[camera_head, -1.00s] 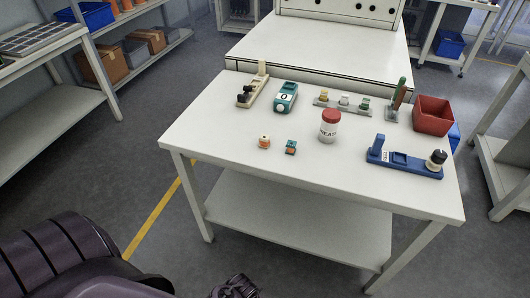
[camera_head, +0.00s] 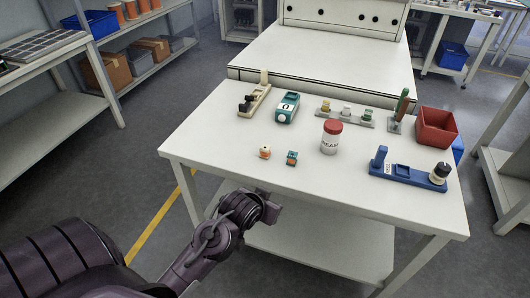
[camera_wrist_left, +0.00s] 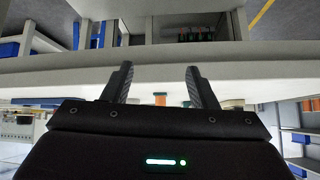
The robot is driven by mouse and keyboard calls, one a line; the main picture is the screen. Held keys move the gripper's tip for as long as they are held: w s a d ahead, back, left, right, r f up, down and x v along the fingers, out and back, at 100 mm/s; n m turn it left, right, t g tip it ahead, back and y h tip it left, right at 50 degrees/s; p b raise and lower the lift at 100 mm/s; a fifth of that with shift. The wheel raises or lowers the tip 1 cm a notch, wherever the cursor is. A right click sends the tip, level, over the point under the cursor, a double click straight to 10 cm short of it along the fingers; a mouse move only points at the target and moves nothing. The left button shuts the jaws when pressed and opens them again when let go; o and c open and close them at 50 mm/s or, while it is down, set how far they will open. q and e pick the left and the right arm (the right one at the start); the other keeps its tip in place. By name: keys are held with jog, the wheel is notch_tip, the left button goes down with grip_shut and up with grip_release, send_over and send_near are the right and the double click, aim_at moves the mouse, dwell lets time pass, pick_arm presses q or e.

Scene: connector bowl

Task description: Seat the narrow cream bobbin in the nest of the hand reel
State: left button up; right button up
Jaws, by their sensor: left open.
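A small cream bobbin with an orange band (camera_head: 265,152) stands on the white table near its front left. A teal-and-orange piece (camera_head: 291,158) stands just right of it. Both look small and blurred between my fingers in the left wrist view, an orange one (camera_wrist_left: 160,99) and a greenish one (camera_wrist_left: 186,103). A long blue fixture (camera_head: 405,174) at the right has an upright post, a square recess and a dark knob; it may be the hand reel, but I cannot be sure. My left gripper (camera_head: 272,208) is at the table's front edge, apart from the bobbins; its fingers (camera_wrist_left: 160,73) are open and empty.
A red-lidded jar (camera_head: 332,137) stands mid-table. Behind are a cream fixture (camera_head: 255,102), a teal device (camera_head: 287,108), a rack of small pieces (camera_head: 345,116), a green-handled tool (camera_head: 400,108) and a red bin (camera_head: 437,127). The front middle of the white table (camera_head: 330,182) is clear.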

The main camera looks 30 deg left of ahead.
aim_at(264, 150)
pick_arm(q)
jog(key=w+a+r+t, duration=0.1)
jog(key=w+a, duration=0.2)
jog(key=w+a+r+n+t+y, duration=0.1)
jog(key=w+a+t, duration=0.1)
jog(key=w+a, duration=0.1)
jog(key=w+a+r+n+t+y, duration=0.1)
jog(key=w+a, duration=0.2)
jog(key=w, duration=0.2)
jog(key=shift+a+r+t, duration=0.15)
jog(key=shift+a+t, duration=0.15)
jog(key=shift+p+x, duration=0.4)
jog(key=shift+x, duration=2.65)
jog(key=shift+a+r, duration=0.15)
jog(key=shift+a, duration=0.05)
jog(key=shift+s, duration=0.1)
jog(key=shift+c, duration=0.2)
jog(key=c, duration=1)
